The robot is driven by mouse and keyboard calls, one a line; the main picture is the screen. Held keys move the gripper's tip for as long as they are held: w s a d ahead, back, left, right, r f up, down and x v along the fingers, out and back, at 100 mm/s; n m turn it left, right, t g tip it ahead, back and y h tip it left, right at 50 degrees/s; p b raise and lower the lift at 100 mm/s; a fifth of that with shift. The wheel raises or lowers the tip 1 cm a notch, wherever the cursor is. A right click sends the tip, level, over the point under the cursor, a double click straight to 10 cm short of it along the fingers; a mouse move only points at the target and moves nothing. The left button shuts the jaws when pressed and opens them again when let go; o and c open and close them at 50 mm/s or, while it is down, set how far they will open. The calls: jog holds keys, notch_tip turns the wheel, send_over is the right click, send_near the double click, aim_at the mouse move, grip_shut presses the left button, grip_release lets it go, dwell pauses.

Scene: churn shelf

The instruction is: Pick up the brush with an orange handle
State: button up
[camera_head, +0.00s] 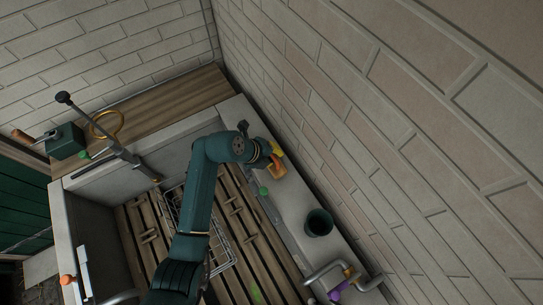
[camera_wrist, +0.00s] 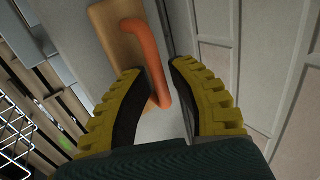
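The brush (camera_wrist: 107,32) has a light wooden body and an orange bow-shaped handle (camera_wrist: 149,50). In the head view the brush (camera_head: 277,171) lies on the grey ledge along the right wall, partly hidden by my gripper (camera_head: 275,156). In the wrist view my gripper (camera_wrist: 155,72) is open, its two yellow ridged fingers spread apart. The lower part of the handle lies between the fingertips, closer to the left finger. A gap shows between the handle and the right finger. I cannot tell whether the left finger touches it.
The brick wall (camera_head: 330,130) rises close beside the ledge. A dark green cup (camera_head: 319,223) and a bent metal pipe (camera_head: 328,272) are further along the ledge. A wire rack (camera_head: 222,249) sits over wooden slats below. A small green item (camera_head: 263,191) is near the brush.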

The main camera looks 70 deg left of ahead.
grip_shut()
notch_tip(320, 180, up, 10)
jog(key=shift+r, duration=0.1)
dwell(0.5)
